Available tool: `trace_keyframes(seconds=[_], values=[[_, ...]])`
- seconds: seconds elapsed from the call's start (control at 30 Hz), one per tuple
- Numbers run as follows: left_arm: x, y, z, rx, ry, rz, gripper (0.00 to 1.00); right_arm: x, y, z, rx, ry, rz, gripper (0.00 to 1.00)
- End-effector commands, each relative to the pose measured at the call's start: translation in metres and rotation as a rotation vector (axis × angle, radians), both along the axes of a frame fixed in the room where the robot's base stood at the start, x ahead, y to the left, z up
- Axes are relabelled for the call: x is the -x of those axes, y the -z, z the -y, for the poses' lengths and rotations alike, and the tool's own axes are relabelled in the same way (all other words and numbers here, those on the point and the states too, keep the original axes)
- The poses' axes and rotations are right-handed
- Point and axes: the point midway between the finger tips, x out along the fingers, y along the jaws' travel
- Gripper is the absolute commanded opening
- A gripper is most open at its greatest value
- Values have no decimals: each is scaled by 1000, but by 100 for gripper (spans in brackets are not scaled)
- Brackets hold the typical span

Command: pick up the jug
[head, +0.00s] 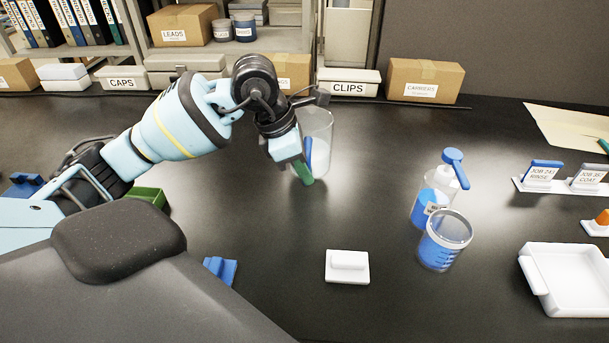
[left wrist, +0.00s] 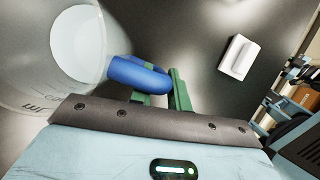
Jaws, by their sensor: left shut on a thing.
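The jug (head: 319,135) is a clear, tapered vessel with a blue handle, at the centre back of the dark bench in the head view. It also shows at the left of the left wrist view (left wrist: 75,45), with its blue handle (left wrist: 138,74) facing the gripper. My left gripper (head: 303,172) is shut on that handle; its green fingers (left wrist: 168,92) lie around it. The jug looks upright in the head view. Whether its base touches the bench I cannot tell. My right gripper is not in view.
A blue-capped bottle (head: 443,185) and a beaker of blue liquid (head: 445,240) stand to the right. A white block (head: 347,267) lies in front. A white tray (head: 570,280) is at far right. Labelled boxes (head: 425,80) line the back. The bench between jug and bottle is clear.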

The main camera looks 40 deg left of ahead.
Motion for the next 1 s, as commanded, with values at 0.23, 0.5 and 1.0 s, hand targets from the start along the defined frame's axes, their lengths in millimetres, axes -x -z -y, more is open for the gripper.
trace_keyframes(seconds=[0.23,0.5,1.0], values=[[31,-9,37,1,7,5,0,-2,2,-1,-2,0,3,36],[74,-16,87,2,7,6,0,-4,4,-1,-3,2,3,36],[104,-20,121,1,0,4,0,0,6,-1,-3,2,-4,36]])
